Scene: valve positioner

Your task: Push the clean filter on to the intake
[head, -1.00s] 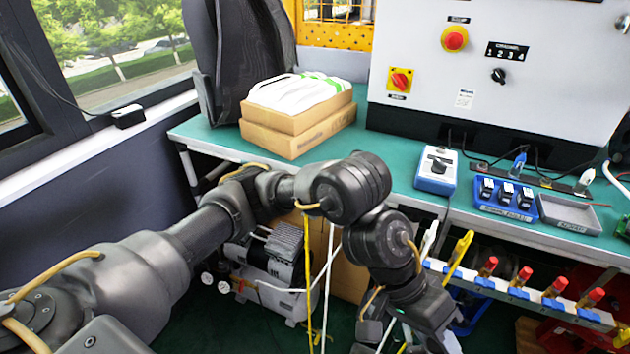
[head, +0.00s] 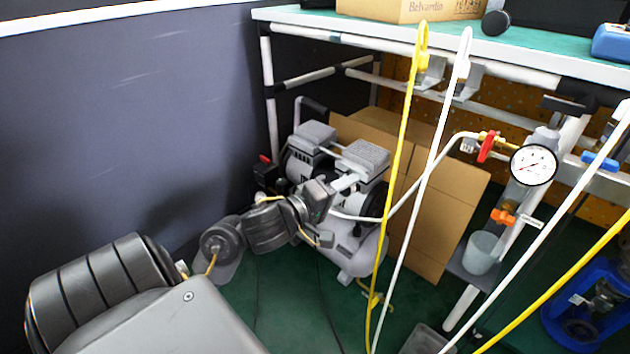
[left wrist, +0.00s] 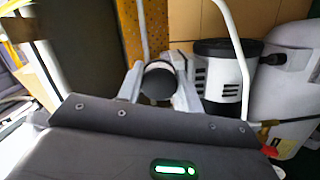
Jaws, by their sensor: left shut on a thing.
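My left gripper (head: 345,184) reaches in from the left to the air compressor (head: 362,158), low under the bench. In the left wrist view its two pale fingers (left wrist: 160,84) are shut on a short round part with a dark end face, which I take to be the clean filter (left wrist: 158,82). The compressor's dark-ended, slotted white motor housing (left wrist: 218,76) is just beyond to the right there. The intake cannot be made out, so I cannot tell whether the filter touches it. My right gripper is not in view.
Yellow (head: 405,120) and white (head: 437,145) hoses hang from the bench (head: 560,45) in front of the compressor. A cardboard box (head: 440,205) stands behind it. A pressure gauge (head: 533,165) and red-handled valve (head: 487,148) are at the right. The dark wall (head: 120,130) bounds the left.

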